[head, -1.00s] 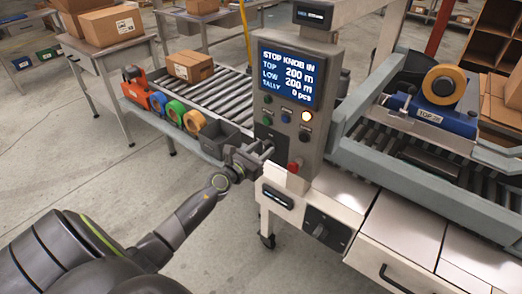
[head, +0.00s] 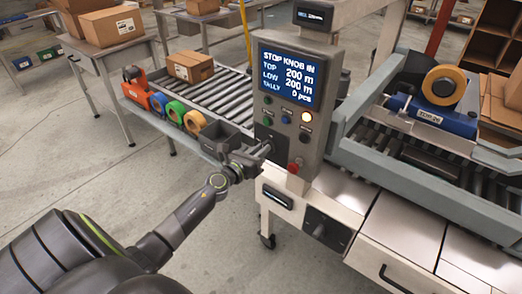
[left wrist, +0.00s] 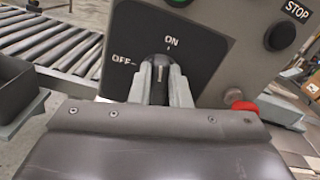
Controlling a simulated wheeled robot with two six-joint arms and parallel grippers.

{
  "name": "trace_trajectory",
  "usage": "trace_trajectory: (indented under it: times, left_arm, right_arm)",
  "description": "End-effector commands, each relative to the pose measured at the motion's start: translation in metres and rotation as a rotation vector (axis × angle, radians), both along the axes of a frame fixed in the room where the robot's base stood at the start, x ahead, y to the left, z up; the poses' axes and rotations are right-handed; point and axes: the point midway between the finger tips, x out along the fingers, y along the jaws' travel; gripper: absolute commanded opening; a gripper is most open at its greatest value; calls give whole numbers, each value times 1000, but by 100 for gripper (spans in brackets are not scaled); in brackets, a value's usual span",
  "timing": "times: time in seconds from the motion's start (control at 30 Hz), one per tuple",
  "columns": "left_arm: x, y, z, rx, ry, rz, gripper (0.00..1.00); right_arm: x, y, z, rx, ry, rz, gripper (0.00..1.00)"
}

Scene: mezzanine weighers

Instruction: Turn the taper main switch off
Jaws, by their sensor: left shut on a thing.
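The main switch (left wrist: 158,68) is a dark rotary knob on a black plate (left wrist: 193,45) marked ON at the top and OFF at the left. Its pale pointer line stands upright, toward ON. My left gripper (left wrist: 160,82) is shut on the knob, one finger on each side, in the left wrist view. In the head view my left gripper (head: 263,152) reaches the lower left of the grey control panel (head: 297,125), and its fingers hide most of the switch. My right gripper is not in view.
A red button (head: 294,167) sits close right of the gripper and also shows in the left wrist view (left wrist: 244,106). The lit screen (head: 289,78) reads STOP KNOB IN. A dark bin (head: 226,138) and a roller conveyor (head: 222,92) lie left of the panel.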

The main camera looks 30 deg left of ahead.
Motion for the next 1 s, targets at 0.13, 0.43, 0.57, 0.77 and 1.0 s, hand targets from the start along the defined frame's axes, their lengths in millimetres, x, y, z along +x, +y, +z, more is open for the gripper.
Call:
trace_trajectory:
  times: [0.13,0.43,0.57,0.77,1.0]
  left_arm:
    - [0,2,-1,-139,13,0,0]
    - [0,6,-3,-424,35,-1,0]
    - [0,7,-5,-548,45,-1,0]
    - [0,9,-6,-737,60,-1,0]
    - [1,10,-10,-959,77,1,0]
  right_arm:
    - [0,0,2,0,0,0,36]
    - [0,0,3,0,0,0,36]
    - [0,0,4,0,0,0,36]
    - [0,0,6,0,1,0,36]
    - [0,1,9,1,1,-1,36]
